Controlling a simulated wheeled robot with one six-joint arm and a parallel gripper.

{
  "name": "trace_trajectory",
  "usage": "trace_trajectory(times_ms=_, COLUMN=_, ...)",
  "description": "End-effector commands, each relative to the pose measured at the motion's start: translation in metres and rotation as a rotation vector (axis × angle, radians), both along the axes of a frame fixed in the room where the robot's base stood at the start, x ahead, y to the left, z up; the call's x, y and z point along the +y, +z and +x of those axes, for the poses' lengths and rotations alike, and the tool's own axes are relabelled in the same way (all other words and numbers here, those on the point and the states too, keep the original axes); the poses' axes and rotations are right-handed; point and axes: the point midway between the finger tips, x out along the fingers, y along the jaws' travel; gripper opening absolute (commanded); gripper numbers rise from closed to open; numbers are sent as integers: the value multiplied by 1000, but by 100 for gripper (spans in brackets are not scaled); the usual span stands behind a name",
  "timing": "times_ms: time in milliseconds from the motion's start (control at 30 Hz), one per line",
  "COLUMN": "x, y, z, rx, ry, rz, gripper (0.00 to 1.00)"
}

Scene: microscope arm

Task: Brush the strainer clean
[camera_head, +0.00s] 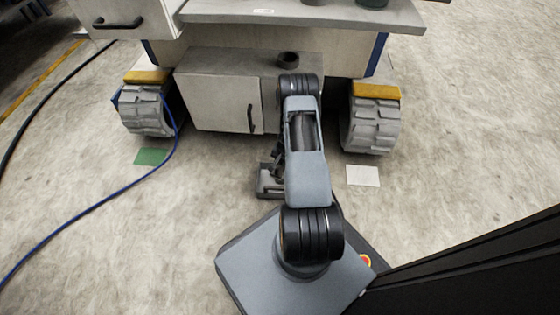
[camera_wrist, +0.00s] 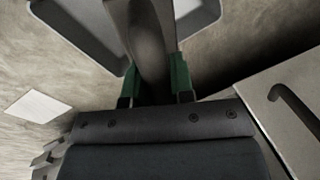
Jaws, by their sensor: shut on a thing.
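My gripper (camera_wrist: 153,90) has its green-padded fingers shut on a wide, dark brownish-grey thing (camera_wrist: 150,40). Its shape fits a brush handle, but I cannot tell for sure; its far end is out of the wrist view. A shallow grey tray (camera_wrist: 80,35) lies beyond the held thing; in the head view the tray (camera_head: 265,190) is on the floor below my arm. My gripper (camera_head: 277,165) is small and partly hidden by my arm there, over or beside the tray. I cannot make out a strainer for certain.
A wheeled vehicle with a low cabinet (camera_head: 215,100) stands ahead, with treaded wheels (camera_head: 372,125) either side. A dark round cup-like piece (camera_head: 288,59) is on the cabinet. A green mat (camera_head: 151,157), white sheet (camera_head: 363,176) and blue cable (camera_head: 130,175) lie on the floor.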

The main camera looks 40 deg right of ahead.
Motion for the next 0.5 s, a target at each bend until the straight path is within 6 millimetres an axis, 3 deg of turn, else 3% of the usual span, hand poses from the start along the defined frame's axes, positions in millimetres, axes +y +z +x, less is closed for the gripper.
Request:
trace_trajectory(times_ms=233, x=0, y=11, z=0, rx=-1, ry=1, rz=-1, gripper=0)
trace_trajectory(times_ms=500, x=0, y=39, z=0, rx=-1, ry=0, rz=0, gripper=0)
